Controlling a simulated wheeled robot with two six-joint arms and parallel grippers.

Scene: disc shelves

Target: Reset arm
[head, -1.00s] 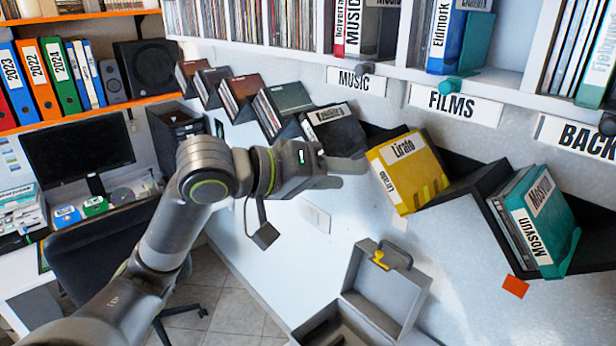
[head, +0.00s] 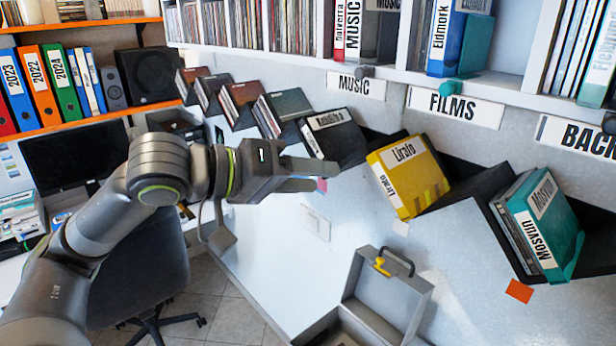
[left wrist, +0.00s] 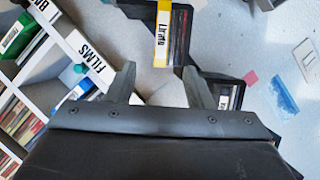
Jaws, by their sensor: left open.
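My left gripper (head: 318,175) reaches in from the left in the head view, in front of the sloped disc shelves. In the left wrist view its two fingers (left wrist: 160,88) stand apart with nothing between them. The yellow Lirato box (head: 410,175) sits in its slot to the right of the fingertips, apart from them; it also shows in the left wrist view (left wrist: 162,35). A black box with a white label (head: 335,138) sits just above the gripper. My right gripper is not in view.
A teal Mosyun box (head: 545,225) sits in the right slot. An open grey case (head: 388,290) with a yellow-marked handle stands below. Shelves with MUSIC and FILMS (head: 456,104) labels run above. A desk with a monitor (head: 72,155) and a dark chair are at left.

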